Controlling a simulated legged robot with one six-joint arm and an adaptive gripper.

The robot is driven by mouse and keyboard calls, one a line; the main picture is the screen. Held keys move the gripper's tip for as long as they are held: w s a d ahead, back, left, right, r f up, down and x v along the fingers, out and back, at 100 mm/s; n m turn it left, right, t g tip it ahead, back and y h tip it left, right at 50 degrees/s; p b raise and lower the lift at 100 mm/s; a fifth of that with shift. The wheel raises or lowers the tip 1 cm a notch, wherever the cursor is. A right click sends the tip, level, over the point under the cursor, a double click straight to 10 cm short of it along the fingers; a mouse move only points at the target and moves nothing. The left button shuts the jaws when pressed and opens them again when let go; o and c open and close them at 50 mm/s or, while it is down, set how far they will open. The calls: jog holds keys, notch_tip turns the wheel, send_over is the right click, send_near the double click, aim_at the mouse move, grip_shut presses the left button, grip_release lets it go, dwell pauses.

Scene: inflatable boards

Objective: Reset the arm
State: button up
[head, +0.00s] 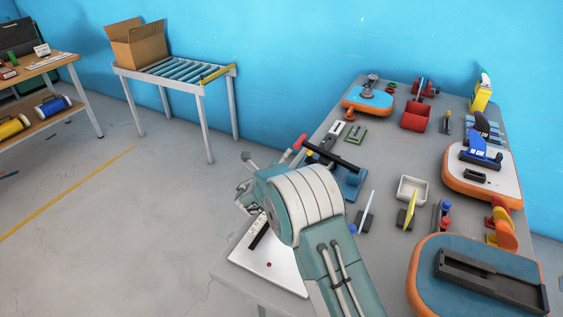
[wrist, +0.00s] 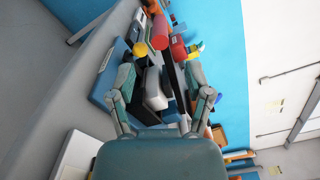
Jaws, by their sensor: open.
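My gripper (wrist: 160,76) shows in the wrist view with its two fingers spread apart and nothing between them. Behind the gap, several objects on the workbench show, turned on their side in this view. In the head view my arm rises from the lower middle over the left edge of the grey workbench (head: 385,250). Its thick pale joint hides part of the bench, and the gripper is mostly hidden behind it. I cannot tell from the head view how far the fingers are above the bench.
The workbench holds orange-edged boards (head: 470,265), a red bin (head: 416,116), a white tray (head: 412,190) and a white panel (head: 270,268) close to my arm. A roller conveyor (head: 180,70) bears a cardboard box (head: 137,45). The floor at left is clear before a wooden table (head: 42,66).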

jog(key=shift+v, duration=0.9)
jog(key=s+d+r+m+g+h, duration=0.1)
jog(key=s+d+r+m+g, duration=0.2)
jog(key=s+d+r+m, duration=0.35)
jog(key=s+d+r+m+g+h, duration=0.1)
jog(key=s+d+r+m+g, duration=0.3)
jog(key=d+m, duration=0.45)
jog(key=s+d+r+m+g+h, duration=0.1)
jog(key=s+d+r+m+g, duration=0.25)
jog(key=s+d+m, duration=0.35)
jog(key=s+r+m+y, duration=0.1)
jog(key=s+m+y, duration=0.8)
jog(key=s+m, duration=1.3)
jog(key=shift+s+y, duration=0.4)
jog(key=shift+s, duration=1.15)
